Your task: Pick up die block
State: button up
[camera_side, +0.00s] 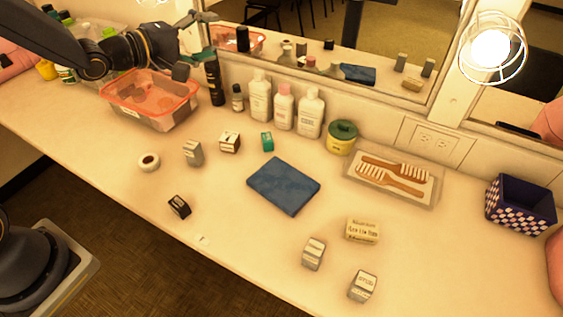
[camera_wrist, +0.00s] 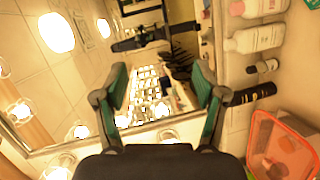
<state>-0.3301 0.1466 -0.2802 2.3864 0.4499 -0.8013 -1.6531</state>
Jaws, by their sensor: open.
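Several small blocks stand on the counter in the side view: a pale block with dark faces (camera_side: 230,142), a grey block (camera_side: 193,152), a black block (camera_side: 179,206), a green block (camera_side: 267,141) and two more grey blocks (camera_side: 313,253) (camera_side: 362,286). Their markings are too small to tell which is the die block. My gripper (camera_side: 208,36) is at the upper left, raised above the counter near the mirror and away from the blocks. In the wrist view its two green-padded fingers (camera_wrist: 160,78) are apart with nothing between them. No block is clear in that view.
A red-rimmed tub (camera_side: 150,97) stands below my arm, beside a black can (camera_side: 214,82) and several white bottles (camera_side: 261,95). A blue cloth (camera_side: 284,186) lies mid-counter. A comb tray (camera_side: 395,180), yellow box (camera_side: 361,231) and checkered bin (camera_side: 519,205) are to the right.

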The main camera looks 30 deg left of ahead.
notch_tip(320, 180, down, 7)
jog(key=w+a+n+h, duration=0.1)
jog(key=w+n+h, duration=0.1)
jog(key=n, duration=0.2)
jog(key=n+t+y, duration=0.3)
jog(key=n+y, duration=0.5)
jog(key=n, duration=1.2)
send_over(188, 152)
notch_tip(188, 152, down, 20)
jog(key=f, duration=0.5)
jog(key=s+f, duration=0.1)
jog(key=f, duration=0.1)
jog(key=shift+d+f, duration=0.2)
jog(key=shift+f, duration=0.1)
jog(key=shift+w+a+r, duration=0.1)
jog(key=shift+w, duration=0.55)
jog(key=shift+w+a+r, duration=0.1)
jog(key=shift+w, duration=0.75)
jog(key=shift+c, duration=0.3)
grip_shut()
